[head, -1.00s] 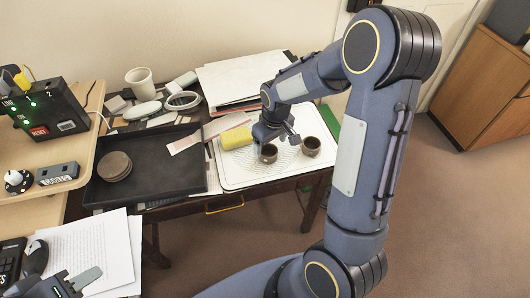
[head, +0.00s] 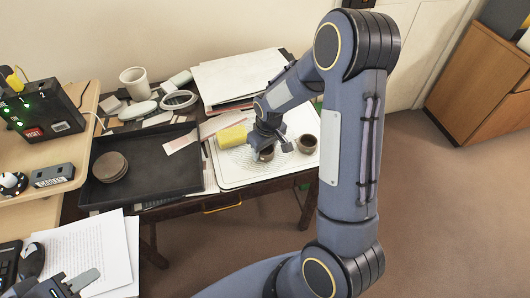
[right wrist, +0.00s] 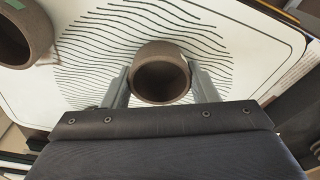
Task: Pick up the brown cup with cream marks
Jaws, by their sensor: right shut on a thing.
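My right gripper (right wrist: 160,88) is shut on a small brown cup (right wrist: 160,78), one finger on each side, seen from above in the right wrist view. In the head view this cup (head: 266,154) is partly hidden under the gripper, and I cannot tell whether it is clear of the tray. I see no cream marks on its visible side.
The cups are on a white tray with wavy dark lines (head: 235,178). A yellow block (head: 232,136) lies close behind the right gripper. A black tray (head: 165,170) with stacked brown discs (head: 110,166) is to the left. Papers (head: 240,78) lie behind.

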